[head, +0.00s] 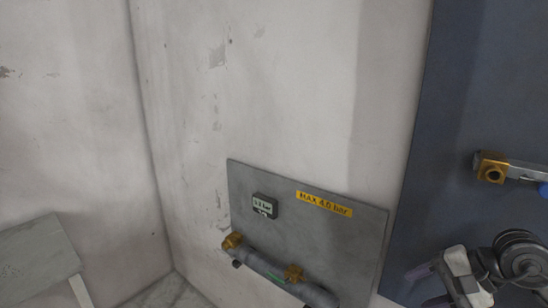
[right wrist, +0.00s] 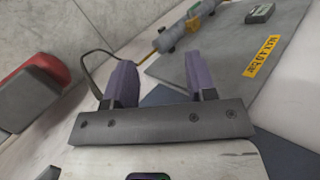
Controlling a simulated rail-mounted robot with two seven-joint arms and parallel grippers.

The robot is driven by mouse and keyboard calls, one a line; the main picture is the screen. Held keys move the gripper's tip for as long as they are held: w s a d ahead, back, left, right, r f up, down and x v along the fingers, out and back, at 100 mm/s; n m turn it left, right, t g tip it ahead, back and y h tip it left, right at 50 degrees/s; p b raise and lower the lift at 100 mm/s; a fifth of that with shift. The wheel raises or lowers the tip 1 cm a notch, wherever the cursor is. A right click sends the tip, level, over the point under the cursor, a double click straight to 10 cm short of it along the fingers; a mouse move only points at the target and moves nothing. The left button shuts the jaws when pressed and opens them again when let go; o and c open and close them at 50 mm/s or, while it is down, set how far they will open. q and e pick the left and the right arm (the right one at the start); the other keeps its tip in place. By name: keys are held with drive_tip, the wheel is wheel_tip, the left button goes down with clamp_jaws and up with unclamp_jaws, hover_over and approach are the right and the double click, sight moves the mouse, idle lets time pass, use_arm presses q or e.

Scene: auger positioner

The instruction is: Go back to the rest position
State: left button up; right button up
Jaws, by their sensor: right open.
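My right gripper (head: 426,284) is at the lower right of the head view, in front of the dark blue panel. In the right wrist view its two purple fingers (right wrist: 160,84) stand wide apart with nothing between them. The gripper appears clear of the wall fittings. My left gripper is not in view.
A grey plate (head: 340,240) on the wall carries a small pressure display (head: 265,205), a yellow "MAX 4.0 bar" label (head: 324,204) and a pipe (head: 262,264) with brass fittings. A brass fitting (head: 492,170) sits on the blue panel (head: 470,90). A grey surface (head: 38,262) stands lower left.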

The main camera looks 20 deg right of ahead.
drive_tip(key=w+a+f+m+t+y, duration=0.1)
drive_tip(key=a+f+m+t+y, duration=0.2)
drive_tip(key=a+m+t+y, duration=0.75)
drive_tip(key=s+d+f+m+h, duration=0.1)
drive_tip(key=f+m+h, duration=0.45)
drive_tip(key=m, duration=0.55)
drive_tip(key=s+d+f+m+h+p, duration=0.15)
drive_tip(key=f+m+h, duration=0.25)
drive_tip(key=m+h, duration=0.45)
drive_tip(key=d+f+m+h+b, duration=0.15)
drive_tip(key=f+m+h, duration=0.35)
drive_tip(key=m, duration=0.8)
drive_tip(key=s+a+f+m+g+y+p, duration=0.1)
drive_tip(key=s+a+f+m+g, duration=0.5)
drive_tip(key=s+f, duration=0.3)
drive_tip(key=s+a+f+m+g+y+p, duration=0.1)
drive_tip(key=s+a+f+m+g, duration=0.45)
drive_tip(key=s+f+g, duration=0.35)
wheel_tip(320, 180, up, 39)
drive_tip(key=s+m+t+p, duration=0.1)
drive_tip(key=p, duration=3.6)
drive_tip(key=shift+s+a+f, duration=0.15)
drive_tip(key=shift+s+a, duration=0.15)
drive_tip(key=shift+s, duration=0.05)
